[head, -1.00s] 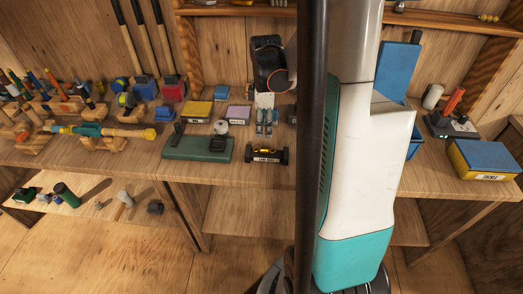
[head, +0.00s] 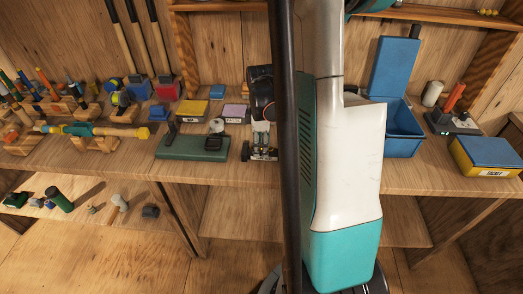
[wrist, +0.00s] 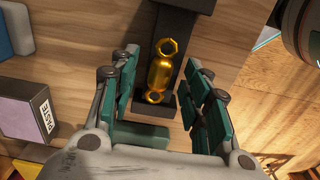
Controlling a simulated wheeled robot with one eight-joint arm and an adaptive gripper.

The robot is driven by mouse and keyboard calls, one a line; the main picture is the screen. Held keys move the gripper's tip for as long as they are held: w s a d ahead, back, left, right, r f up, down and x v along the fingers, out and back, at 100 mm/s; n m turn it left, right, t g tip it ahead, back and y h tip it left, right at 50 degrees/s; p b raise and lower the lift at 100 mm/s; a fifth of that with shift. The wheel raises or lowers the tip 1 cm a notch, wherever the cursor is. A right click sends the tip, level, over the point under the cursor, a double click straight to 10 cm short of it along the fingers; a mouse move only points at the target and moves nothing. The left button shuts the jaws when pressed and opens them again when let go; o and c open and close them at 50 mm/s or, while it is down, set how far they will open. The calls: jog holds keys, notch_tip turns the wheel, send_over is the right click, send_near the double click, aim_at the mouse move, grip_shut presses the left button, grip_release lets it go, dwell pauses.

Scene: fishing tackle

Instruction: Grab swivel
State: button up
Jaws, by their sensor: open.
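The swivel is a gold metal piece (wrist: 159,74) with a ring at each end, lying on a black stand (wrist: 190,22) in the wrist view. My gripper (wrist: 161,88) is open, with one green-padded finger on each side of the swivel. A gap shows between the swivel and each finger. In the head view my gripper (head: 262,142) is low over the stand at the bench's front edge. There it hides the swivel, and only the stand's dark end (head: 246,151) shows.
A purple box (wrist: 33,111) stands left of my gripper. In the head view a green scale-like base (head: 190,147) is close on the left. An open blue box (head: 404,143) and a yellow-blue box (head: 484,158) stand to the right. Fishing rods rest at the far left.

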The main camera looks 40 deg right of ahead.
jog(key=shift+c, duration=0.3)
grip_shut()
jog(key=shift+r, duration=0.1)
